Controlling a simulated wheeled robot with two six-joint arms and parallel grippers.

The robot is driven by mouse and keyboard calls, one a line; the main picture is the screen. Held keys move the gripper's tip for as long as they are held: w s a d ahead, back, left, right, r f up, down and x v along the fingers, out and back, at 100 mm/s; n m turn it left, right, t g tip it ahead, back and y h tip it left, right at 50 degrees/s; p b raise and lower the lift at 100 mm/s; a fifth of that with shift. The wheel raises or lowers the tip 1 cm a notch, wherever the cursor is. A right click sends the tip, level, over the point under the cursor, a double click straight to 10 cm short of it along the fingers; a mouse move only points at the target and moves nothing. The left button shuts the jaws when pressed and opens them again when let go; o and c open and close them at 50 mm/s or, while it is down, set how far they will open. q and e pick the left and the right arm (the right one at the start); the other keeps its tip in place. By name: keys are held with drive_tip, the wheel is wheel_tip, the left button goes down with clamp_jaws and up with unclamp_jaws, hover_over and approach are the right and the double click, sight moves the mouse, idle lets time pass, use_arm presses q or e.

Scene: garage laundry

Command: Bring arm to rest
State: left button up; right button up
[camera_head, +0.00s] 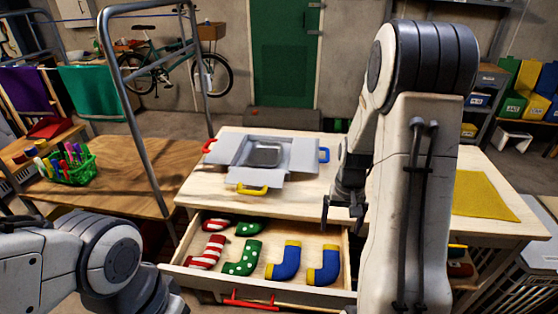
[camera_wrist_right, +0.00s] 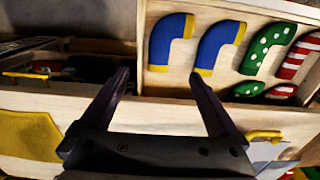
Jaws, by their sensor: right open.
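My right gripper (camera_head: 343,212) hangs at the end of my right arm, over the front edge of the wooden table (camera_head: 225,142) and close to the right part of the open drawer (camera_head: 185,268). In the right wrist view its two fingers (camera_wrist_right: 160,85) are spread with nothing between them. The drawer holds red-striped socks (camera_head: 207,252), green dotted socks (camera_head: 243,258) and two blue socks with yellow trim (camera_head: 283,262). My left arm comes in at the lower left; its gripper is out of view.
A grey box with open flaps (camera_head: 300,157) and coloured handles stands on the table. A yellow cloth (camera_head: 484,195) lies to the right. A metal rail (camera_head: 140,120) rises at left beside a green basket of markers (camera_head: 72,172). A red drawer handle (camera_head: 250,302) juts forward.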

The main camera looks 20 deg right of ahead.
drive_tip(key=shift+f, duration=0.1)
drive_tip(key=p, duration=0.1)
hover_over(332, 264)
wheel_tip(332, 264, down, 12)
drive_tip(key=shift+r, duration=0.1)
drive_tip(key=shift+f+b, duration=0.6)
drive_tip(key=shift+f, duration=0.2)
drive_tip(key=shift+r+p, duration=0.3)
drive_tip(key=shift+r, duration=0.1)
